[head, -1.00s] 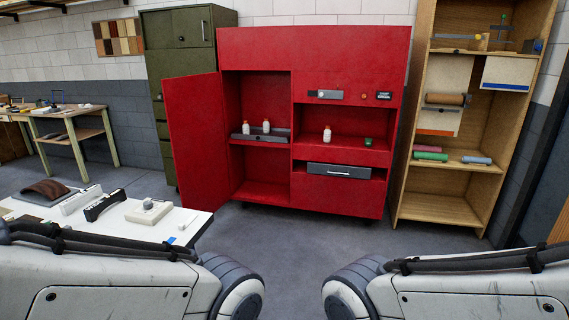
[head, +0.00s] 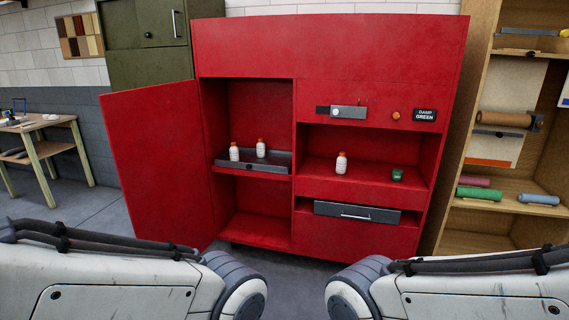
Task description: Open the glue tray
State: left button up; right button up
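A red cabinet (head: 330,47) stands ahead of me in the head view. Its left door (head: 152,165) hangs wide open. Behind it, a grey tray (head: 252,168) sits on a shelf, bearing two white bottles (head: 234,152) with orange caps. A grey drawer (head: 357,212) with a light bar handle is at the lower right of the cabinet; no label on it or the tray says which is the glue tray. Both my arms show at the bottom of the view, apart from the cabinet. Neither gripper is in view.
A white bottle (head: 341,163) and a small green container (head: 397,175) stand in the right niche. A wooden shelf unit (head: 462,215) with rolls is close on the right. A workbench (head: 50,150) is at far left. Grey floor (head: 75,205) lies clear left of the door.

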aim_at(276, 161)
jog(key=i, duration=3.1)
jog(key=u, duration=2.15)
jog(key=i, duration=0.85)
jog(key=z, duration=1.95)
